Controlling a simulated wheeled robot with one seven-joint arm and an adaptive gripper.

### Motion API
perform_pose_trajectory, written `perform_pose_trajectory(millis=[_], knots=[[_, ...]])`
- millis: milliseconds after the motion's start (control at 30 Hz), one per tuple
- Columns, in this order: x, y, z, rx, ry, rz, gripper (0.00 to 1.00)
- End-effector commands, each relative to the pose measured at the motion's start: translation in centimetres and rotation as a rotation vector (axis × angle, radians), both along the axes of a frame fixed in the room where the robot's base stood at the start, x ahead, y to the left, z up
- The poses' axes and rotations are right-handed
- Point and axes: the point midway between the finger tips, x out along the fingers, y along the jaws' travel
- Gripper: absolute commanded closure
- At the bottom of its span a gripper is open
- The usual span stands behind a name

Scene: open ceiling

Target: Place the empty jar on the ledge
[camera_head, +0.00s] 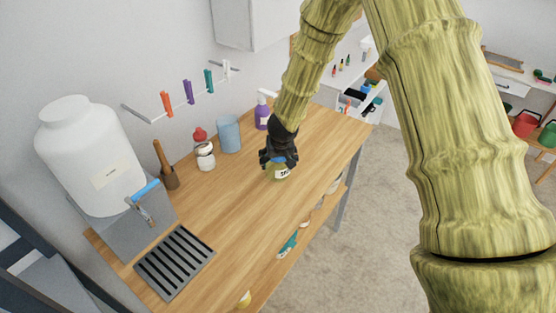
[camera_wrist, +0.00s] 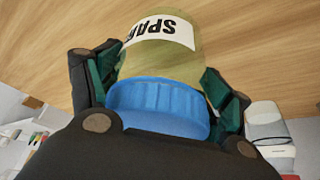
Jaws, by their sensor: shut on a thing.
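A jar (camera_wrist: 165,62) with a ribbed blue lid, a yellowish see-through body and a white label reading "SPA…" fills the middle of the wrist view. In the head view the jar (camera_head: 279,172) shows below my dark gripper (camera_head: 279,160), over the wooden worktop. My gripper (camera_wrist: 165,95) is shut on the jar, one finger on each side near the lid. The jar's base is close to the worktop; I cannot tell if it touches. I cannot tell whether the jar is empty. No surface is clearly marked as the ledge; a narrow wall rail (camera_head: 187,103) holds coloured clips.
The wooden worktop (camera_head: 225,205) is clear in front of the jar. Behind stand a purple bottle (camera_head: 262,115), a blue cup (camera_head: 229,134) and a red-topped white bottle (camera_head: 204,155). A large white container (camera_head: 90,155) and a black grate (camera_head: 174,263) are at left.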

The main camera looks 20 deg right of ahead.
Motion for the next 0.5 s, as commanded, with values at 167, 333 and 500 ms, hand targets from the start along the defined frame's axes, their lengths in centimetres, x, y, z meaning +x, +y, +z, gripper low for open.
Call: perform_pose_trajectory(millis=[167, 333, 500], knots=[[0.03, -0.01, 0.07, 0.000, -0.001, 0.000, 0.54], [0.03, -0.01, -0.30, -0.001, -0.001, 0.001, 0.54], [0.00, -0.02, -0.29, 0.000, 0.000, 0.000, 0.00]])
